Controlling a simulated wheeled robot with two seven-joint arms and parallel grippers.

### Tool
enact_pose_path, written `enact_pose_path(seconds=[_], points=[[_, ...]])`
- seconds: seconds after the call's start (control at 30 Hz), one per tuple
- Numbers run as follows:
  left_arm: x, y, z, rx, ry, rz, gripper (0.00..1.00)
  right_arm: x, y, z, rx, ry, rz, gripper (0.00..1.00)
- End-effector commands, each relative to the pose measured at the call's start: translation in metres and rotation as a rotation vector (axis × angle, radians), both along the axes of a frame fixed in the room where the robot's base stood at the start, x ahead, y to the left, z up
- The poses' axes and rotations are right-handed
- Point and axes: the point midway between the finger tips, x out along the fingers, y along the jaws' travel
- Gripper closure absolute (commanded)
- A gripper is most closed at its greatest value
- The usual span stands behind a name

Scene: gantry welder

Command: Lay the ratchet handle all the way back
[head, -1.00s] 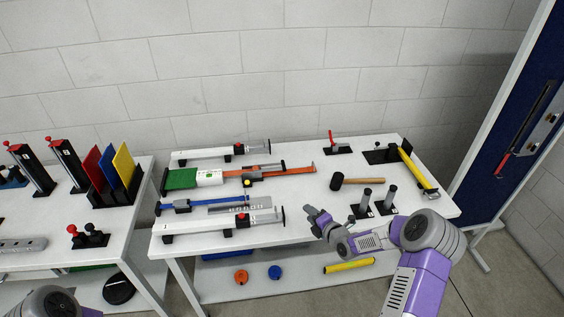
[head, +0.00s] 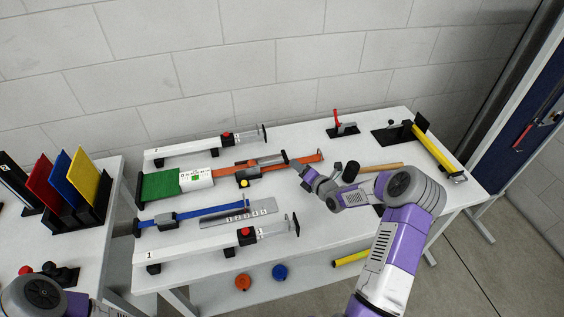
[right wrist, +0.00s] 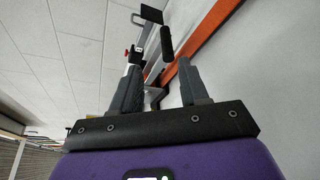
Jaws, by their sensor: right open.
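The ratchet (head: 246,166) sits on the orange strap (head: 226,171) on the white table. Its grey ratchet handle (head: 270,160) points right along the strap, with a dark grip at its end. My right gripper (head: 297,164) is just right of the handle's end. In the right wrist view the gripper (right wrist: 157,68) is open, and the dark handle grip (right wrist: 167,42) shows beyond the fingertips, between them in the picture. I see no contact. The orange strap runs behind it (right wrist: 208,32). Only part of my left arm shows; its gripper is out of view.
Two clamp rails lie on the table, one behind (head: 205,146) and one in front (head: 212,245). A blue strap (head: 190,214) lies between. A mallet (head: 350,172) is partly behind my right arm. A red-handled toggle (head: 341,127) stands at the back.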

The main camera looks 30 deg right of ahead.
Motion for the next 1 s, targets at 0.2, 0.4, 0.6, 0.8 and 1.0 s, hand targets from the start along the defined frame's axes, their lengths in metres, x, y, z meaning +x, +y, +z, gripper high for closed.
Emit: enact_pose_path(seconds=[0.2,0.4,0.6,0.8,1.0], points=[[0.001,0.000,-0.015,0.000,-0.002,0.001,0.57,0.005,0.002,-0.015,0.001,-0.001,0.002,0.56],[0.001,0.000,-0.015,0.000,-0.001,0.000,0.57,0.032,0.004,-0.020,0.003,-0.002,0.001,0.56],[0.001,0.000,-0.017,0.000,-0.002,0.001,0.57,0.059,0.007,-0.026,0.003,-0.002,0.002,0.56],[0.001,0.000,-0.017,0.000,-0.002,0.001,0.57,0.073,0.008,-0.029,0.001,0.000,0.001,0.56],[0.001,0.000,-0.018,0.000,-0.002,0.001,0.57,0.074,0.008,-0.029,0.000,0.000,0.001,0.56]])
